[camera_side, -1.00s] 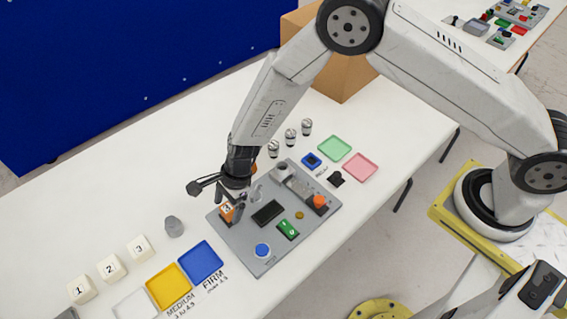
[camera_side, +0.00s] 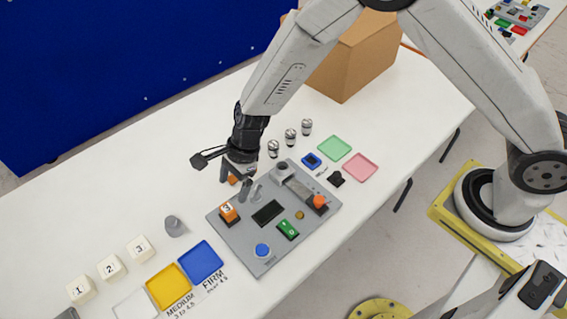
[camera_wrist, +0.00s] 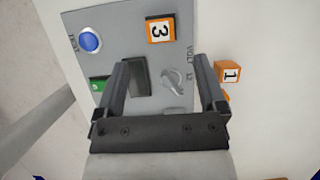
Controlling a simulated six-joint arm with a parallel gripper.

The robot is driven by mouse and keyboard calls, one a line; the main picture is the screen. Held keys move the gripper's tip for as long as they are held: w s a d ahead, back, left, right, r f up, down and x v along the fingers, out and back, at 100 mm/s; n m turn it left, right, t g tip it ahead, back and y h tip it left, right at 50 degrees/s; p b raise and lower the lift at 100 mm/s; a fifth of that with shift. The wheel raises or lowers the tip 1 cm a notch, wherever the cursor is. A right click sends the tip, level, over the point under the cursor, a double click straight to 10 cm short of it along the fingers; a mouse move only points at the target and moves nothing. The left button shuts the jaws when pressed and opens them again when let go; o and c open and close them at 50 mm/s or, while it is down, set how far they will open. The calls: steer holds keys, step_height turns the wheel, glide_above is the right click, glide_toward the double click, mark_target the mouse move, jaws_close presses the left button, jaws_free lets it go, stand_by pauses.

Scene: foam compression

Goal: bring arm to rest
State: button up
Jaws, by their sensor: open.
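My gripper (camera_side: 238,172) is open and empty. It hangs over the far left edge of the grey panel (camera_side: 238,258). In the wrist view the two fingers (camera_wrist: 160,65) stand wide apart with nothing between them. An orange cube marked 3 (camera_side: 228,211) sits on the panel's left part, apart from the fingers; it also shows in the wrist view (camera_wrist: 160,30). An orange cube marked 1 (camera_wrist: 229,71) lies off the panel beside the right finger, with more orange just below it. In the side view my gripper partly hides orange there.
The panel carries a blue button (camera_side: 262,249), a dark display (camera_side: 268,213), a green switch (camera_side: 288,229) and a grey dial. White numbered blocks (camera_side: 112,267), yellow (camera_side: 168,288) and blue (camera_side: 201,262) trays stand left. Metal cylinders (camera_side: 290,137) and a cardboard box (camera_side: 350,65) are behind.

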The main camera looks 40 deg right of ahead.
steer(key=s+d+r+n+t+h, duration=0.1)
steer(key=s+d+r+n, duration=0.3)
steer(key=d+n, duration=0.2)
steer(key=s+d+r+n+h, duration=0.2)
steer(key=s+d+r+n, duration=0.3)
steer(key=d, duration=0.6)
steer(key=s+d+r+n+t+h, duration=0.1)
steer(key=s+d+r+n, duration=0.3)
steer(key=d+n, duration=0.3)
steer(key=shift+s+d+r+t, duration=0.2)
steer(key=shift+d+r+t, duration=0.1)
steer(key=shift+d+r, duration=0.35)
